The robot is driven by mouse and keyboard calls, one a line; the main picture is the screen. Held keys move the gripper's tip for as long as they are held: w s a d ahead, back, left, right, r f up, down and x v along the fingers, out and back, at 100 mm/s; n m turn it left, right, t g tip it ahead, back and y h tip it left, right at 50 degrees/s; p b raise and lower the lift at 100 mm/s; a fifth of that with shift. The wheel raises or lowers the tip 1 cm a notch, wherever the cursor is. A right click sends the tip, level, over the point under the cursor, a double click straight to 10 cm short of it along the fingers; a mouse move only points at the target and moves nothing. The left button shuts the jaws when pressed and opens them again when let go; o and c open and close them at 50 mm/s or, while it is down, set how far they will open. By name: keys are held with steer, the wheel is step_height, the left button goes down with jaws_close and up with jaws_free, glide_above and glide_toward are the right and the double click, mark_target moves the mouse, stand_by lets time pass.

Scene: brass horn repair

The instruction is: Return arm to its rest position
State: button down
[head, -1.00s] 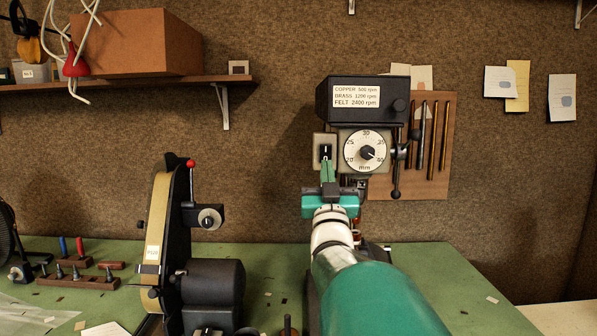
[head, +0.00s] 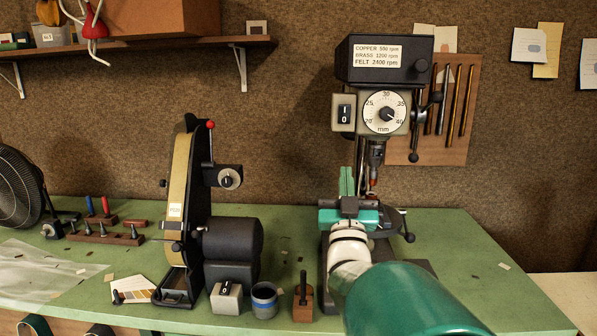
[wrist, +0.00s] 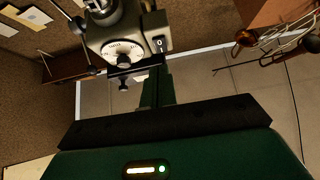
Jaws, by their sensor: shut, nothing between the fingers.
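My gripper (head: 346,172) points up and away from me in front of the drill press (head: 385,60). Its two green fingers are together with nothing between them, just below the press's switch box (head: 343,113) and apart from it. The switch shows I and O marks. In the wrist view, my shut fingers (wrist: 154,88) rise from the dark palm, and the switch box (wrist: 158,45) shows beyond them. My arm hides part of the press's base and the bench in front of it.
A belt sander (head: 235,240) stands left of the press on the green bench (head: 300,215). A small switch box (head: 227,300), a blue-grey cup (head: 264,300) and a wooden block (head: 303,303) line the front edge. The press's feed handle (head: 414,157) hangs at right.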

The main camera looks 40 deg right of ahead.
stand_by(0.4)
steer(key=w+a+f+n+g+y, duration=0.1)
steer(key=w+a+f+n+y, duration=0.1)
steer(key=w+a+f+y, duration=0.3)
steer(key=w+a+f+n+y, duration=0.1)
steer(key=a+f+y, duration=0.1)
steer(key=a+y, duration=0.35)
steer(key=w+a+f+n+g+y, duration=0.1)
steer(key=w+a+f+n+y, duration=0.2)
steer(key=a, duration=0.4)
steer(key=s+a+f+n+g+y, duration=0.2)
steer(key=s+a+f+g+y, duration=0.1)
steer(key=a, duration=0.7)
steer(key=s+a+f+n+g+y, duration=0.1)
steer(key=s+a+f+g+y, duration=0.2)
steer(key=s+a+f+g, duration=0.3)
steer(key=s+a+f, duration=0.2)
steer(key=s+a, duration=0.2)
steer(key=shift+s+f+n, duration=0.25)
steer(key=shift+s+n, duration=0.05)
steer(key=shift+n, duration=0.1)
